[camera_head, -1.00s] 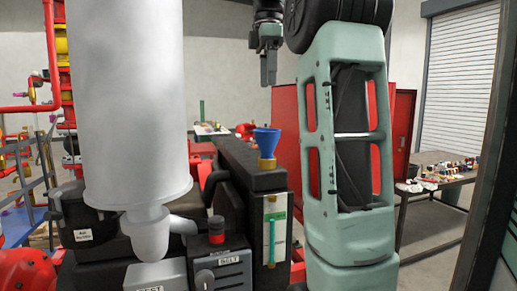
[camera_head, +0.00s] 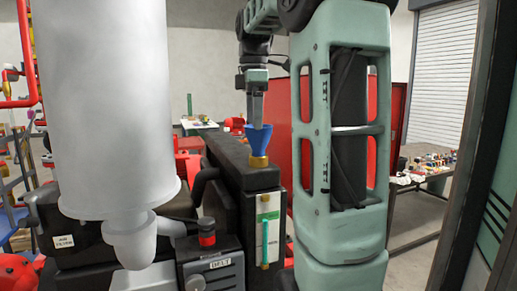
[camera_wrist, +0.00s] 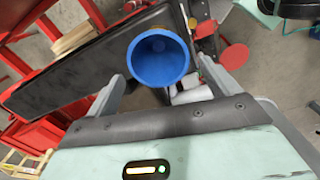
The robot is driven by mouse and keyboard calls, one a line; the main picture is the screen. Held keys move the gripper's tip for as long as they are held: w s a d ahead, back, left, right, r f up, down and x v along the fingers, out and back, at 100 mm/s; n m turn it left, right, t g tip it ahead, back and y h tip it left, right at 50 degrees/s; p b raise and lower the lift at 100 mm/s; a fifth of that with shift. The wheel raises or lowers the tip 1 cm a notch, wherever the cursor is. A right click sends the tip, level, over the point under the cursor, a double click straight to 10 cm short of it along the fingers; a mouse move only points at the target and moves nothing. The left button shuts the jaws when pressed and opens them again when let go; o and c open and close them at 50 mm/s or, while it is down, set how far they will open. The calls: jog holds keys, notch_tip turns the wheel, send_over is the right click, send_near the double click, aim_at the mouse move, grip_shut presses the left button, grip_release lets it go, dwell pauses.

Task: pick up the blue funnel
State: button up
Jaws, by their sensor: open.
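The blue funnel (camera_head: 258,139) stands upright in a brass neck (camera_head: 259,162) on top of the black radiator-like tank (camera_head: 240,176). In the wrist view the funnel (camera_wrist: 158,58) shows its round open mouth, between and just beyond my two fingers. My gripper (camera_head: 257,124) points down right over the funnel in the head view, its tips at about the height of the rim. In the wrist view my gripper (camera_wrist: 160,75) is open, with one finger on each side of the funnel. I cannot tell whether either finger touches it.
A big grey cylinder (camera_head: 105,110) stands at the left, with a belt box (camera_head: 215,265) below. A table with small items (camera_head: 425,170) is at the right. Red cabinet panels (camera_head: 398,120) stand behind my arm. Open air surrounds the funnel's top.

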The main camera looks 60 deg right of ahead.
aim_at(257, 139)
jog(key=shift+s+d+f+p, duration=0.15)
jog(key=shift+f+p, duration=0.4)
jog(key=shift+f, duration=1.05)
jog(key=shift+s+d+f+p, duration=0.15)
jog(key=shift+f+p, duration=0.4)
jog(key=shift+f, duration=1.05)
jog(key=shift+a, duration=0.1)
jog(key=shift+c, duration=0.3)
jog(key=c, duration=1.1)
jog(key=shift+r, duration=0.1)
notch_tip(257, 139, up, 9)
jog(key=shift+f+b, duration=0.1)
jog(key=shift+b, duration=0.9)
jog(key=shift+r, duration=0.55)
